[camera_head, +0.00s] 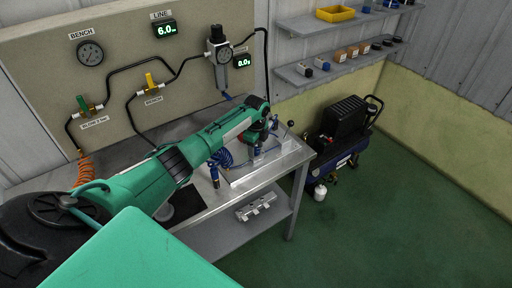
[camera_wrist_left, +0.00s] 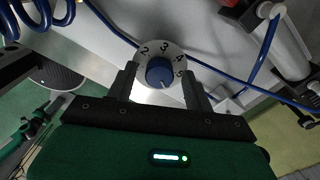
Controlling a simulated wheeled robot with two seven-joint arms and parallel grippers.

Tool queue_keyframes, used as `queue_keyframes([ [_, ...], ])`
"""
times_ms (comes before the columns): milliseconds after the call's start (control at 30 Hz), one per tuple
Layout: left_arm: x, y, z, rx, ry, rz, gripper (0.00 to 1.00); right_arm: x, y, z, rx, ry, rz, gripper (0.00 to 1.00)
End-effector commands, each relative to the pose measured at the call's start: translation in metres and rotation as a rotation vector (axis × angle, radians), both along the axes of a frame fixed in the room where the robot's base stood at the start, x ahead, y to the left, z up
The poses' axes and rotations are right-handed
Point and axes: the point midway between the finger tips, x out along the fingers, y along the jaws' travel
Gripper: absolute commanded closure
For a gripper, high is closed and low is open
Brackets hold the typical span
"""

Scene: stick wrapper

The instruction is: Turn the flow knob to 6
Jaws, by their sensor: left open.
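The flow knob (camera_wrist_left: 160,73) is a blue round knob on a pale dial (camera_wrist_left: 162,52) with black numbers; 2, 3, 4 and 5 can be read in the left wrist view. My left gripper (camera_wrist_left: 165,82) is open, with one dark finger on each side of the knob; I cannot tell whether they touch it. In the head view my left gripper (camera_head: 262,124) is at the back of the metal bench, and the knob is hidden behind the arm. My right gripper is in neither view.
The metal bench (camera_head: 222,200) carries coiled blue hose (camera_head: 222,158) and small fittings. A back panel (camera_head: 120,60) holds gauges and valves, with a LINE display (camera_head: 165,29) reading 6.0. A compressor (camera_head: 345,130) stands on the floor to the right.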

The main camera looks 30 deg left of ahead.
Motion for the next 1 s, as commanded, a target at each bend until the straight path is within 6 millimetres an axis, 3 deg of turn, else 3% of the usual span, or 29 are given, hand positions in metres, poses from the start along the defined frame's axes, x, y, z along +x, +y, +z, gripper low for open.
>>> queue_keyframes([
  [267, 0.001, 0.001, 0.03, 0.001, -0.005, -0.001, 0.48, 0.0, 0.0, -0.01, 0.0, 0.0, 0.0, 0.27],
  [500, 0.001, 0.001, 0.086, 0.001, -0.005, -0.001, 0.48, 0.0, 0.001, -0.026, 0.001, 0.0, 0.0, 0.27],
  [700, 0.001, 0.0, 0.122, 0.0, -0.004, -0.001, 0.48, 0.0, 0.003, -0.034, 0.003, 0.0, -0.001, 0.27],
  [1000, 0.0, 0.0, 0.139, 0.0, -0.001, 0.0, 0.48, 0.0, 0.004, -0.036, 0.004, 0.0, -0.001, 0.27],
])
